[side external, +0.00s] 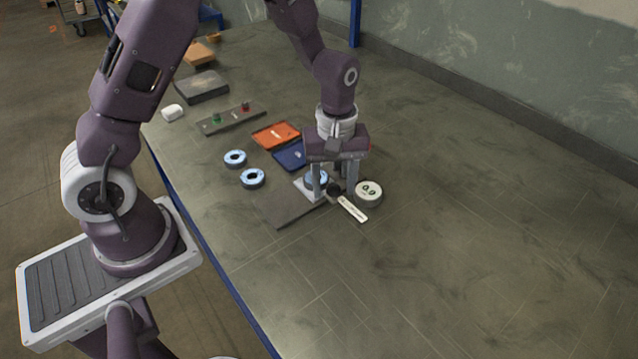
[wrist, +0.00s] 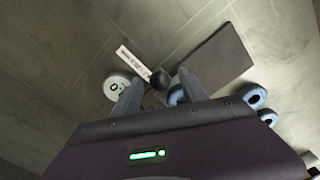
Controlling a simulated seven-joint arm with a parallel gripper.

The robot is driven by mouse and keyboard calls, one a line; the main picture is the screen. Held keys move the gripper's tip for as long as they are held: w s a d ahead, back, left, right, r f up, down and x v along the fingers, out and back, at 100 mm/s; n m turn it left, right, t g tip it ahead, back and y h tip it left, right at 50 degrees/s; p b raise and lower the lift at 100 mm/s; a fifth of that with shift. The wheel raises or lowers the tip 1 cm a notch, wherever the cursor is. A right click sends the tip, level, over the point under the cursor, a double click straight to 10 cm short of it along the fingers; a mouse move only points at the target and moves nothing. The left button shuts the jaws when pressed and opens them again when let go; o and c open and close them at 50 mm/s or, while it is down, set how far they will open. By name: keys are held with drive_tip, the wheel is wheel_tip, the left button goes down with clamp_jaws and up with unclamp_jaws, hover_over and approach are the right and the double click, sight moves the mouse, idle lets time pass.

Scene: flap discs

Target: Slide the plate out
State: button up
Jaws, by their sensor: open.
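A flat dark grey plate (side external: 285,209) lies on the table in front of my gripper. It also shows in the wrist view (wrist: 220,60), to the right of the fingers. A black round knob (side external: 333,188) stands between my fingers, also in the wrist view (wrist: 160,79). A pale strip with lettering (side external: 353,209) lies beside it. A light-coloured flat piece (side external: 304,188) with a blue ring disc (side external: 317,178) is partly hidden by the left finger. My gripper (side external: 334,193) is open, pointing down, low over these things. Whether its fingers touch anything I cannot tell.
A whitish round piece (side external: 368,194) stands close to the right finger. Two blue ring discs (side external: 235,158) (side external: 252,178) lie to the left. An orange tray (side external: 271,137) and a blue tray (side external: 291,156) lie behind. The table's right side is clear.

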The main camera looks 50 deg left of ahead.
drive_tip(key=c, duration=1)
drive_tip(key=shift+s, duration=4.2)
drive_tip(key=o, duration=1)
wheel_tip(320, 180, up, 8)
